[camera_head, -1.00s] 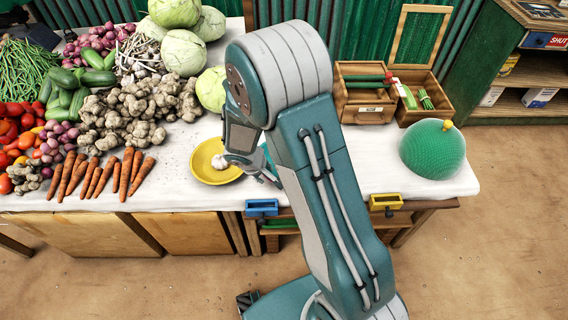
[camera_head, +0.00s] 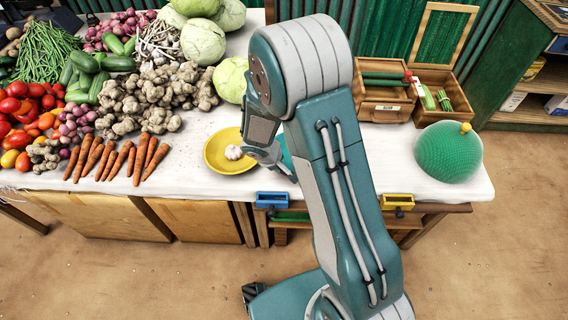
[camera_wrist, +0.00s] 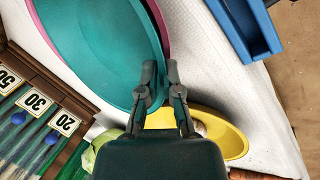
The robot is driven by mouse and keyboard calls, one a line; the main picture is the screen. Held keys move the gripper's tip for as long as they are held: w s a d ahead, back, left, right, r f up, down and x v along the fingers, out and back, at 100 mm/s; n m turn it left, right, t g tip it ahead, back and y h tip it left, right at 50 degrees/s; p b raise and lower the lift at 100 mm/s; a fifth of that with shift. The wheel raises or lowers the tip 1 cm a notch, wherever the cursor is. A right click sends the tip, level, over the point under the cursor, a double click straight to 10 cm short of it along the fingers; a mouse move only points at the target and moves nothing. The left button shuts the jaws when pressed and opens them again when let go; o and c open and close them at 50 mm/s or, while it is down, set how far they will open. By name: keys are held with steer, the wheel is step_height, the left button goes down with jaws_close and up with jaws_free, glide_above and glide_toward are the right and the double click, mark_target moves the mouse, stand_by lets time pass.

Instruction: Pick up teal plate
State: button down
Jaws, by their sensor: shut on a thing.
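The teal plate (camera_wrist: 95,45) fills the upper left of the wrist view, tilted, with a pink plate (camera_wrist: 160,18) showing along its edge. My gripper (camera_wrist: 160,72) is shut on the teal plate's rim, with one finger on either side of it. In the head view my gripper is at the right of the yellow plate (camera_head: 214,160), and my arm hides most of the teal plate and the pink one. The yellow plate, with a garlic bulb (camera_head: 233,153) on it, also shows below my fingers in the wrist view (camera_wrist: 233,146).
Carrots (camera_head: 118,160), ginger and cabbages crowd the left of the white table. A wooden box (camera_head: 385,100) and a green dome (camera_head: 448,152) stand at the right. Blue (camera_head: 272,200) and yellow (camera_head: 398,200) trays hang on the front edge.

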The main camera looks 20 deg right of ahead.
steer(key=shift+r, duration=0.45)
steer(key=s+d+r, duration=0.2)
steer(key=s+r, duration=0.9)
steer(key=s, duration=0.2)
steer(key=shift+s+d+r, duration=0.25)
steer(key=shift+s+r, duration=0.15)
steer(key=shift+s, duration=0.1)
